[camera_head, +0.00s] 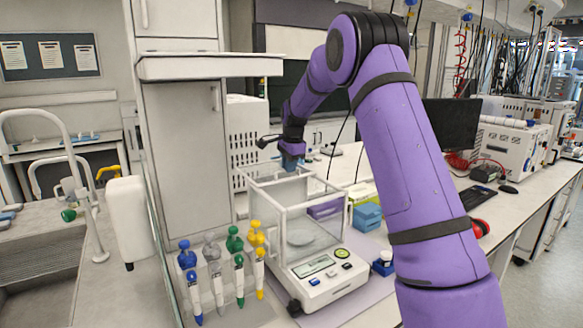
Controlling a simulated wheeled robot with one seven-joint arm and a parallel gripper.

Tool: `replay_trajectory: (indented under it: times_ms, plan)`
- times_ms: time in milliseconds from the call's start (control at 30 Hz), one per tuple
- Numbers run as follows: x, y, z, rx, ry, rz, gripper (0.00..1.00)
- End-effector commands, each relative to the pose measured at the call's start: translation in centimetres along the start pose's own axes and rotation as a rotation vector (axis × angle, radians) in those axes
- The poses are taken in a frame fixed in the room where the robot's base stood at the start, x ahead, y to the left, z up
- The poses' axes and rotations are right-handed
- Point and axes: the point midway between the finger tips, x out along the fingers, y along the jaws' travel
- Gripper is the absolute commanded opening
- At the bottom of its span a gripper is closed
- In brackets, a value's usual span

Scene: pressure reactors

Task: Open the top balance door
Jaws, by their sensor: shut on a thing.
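The balance (318,281) stands on the bench at the middle, with a clear glass draft shield (307,230) around its round weighing pan (300,235). Its display and buttons face the front. My purple arm reaches over from the right, and my gripper (290,163) is at the far top edge of the shield, pointing down. The gripper is shut on the top balance door at that edge. The fingertips are small here, and the exact grip is hard to see. The clear top panel is hard to make out, so I cannot tell how far it is open.
Several pipettes with blue, grey, green and yellow tops (237,265) stand close to the balance's left front. Blue boxes (367,216) and a small blue-capped bottle (383,263) are on its right. A tall cabinet (187,150) stands behind left, and a sink is at far left.

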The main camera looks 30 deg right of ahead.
Motion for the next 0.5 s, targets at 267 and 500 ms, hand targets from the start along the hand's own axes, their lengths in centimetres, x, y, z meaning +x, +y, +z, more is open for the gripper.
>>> replay_trajectory:
  times_ms: [267, 500]
  plan:
    - [-0.02, 0.01, -0.03, 0.0, 0.0, 0.0, 0.17]
    - [-0.01, 0.02, -0.01, 0.0, 0.0, 0.0, 0.36]
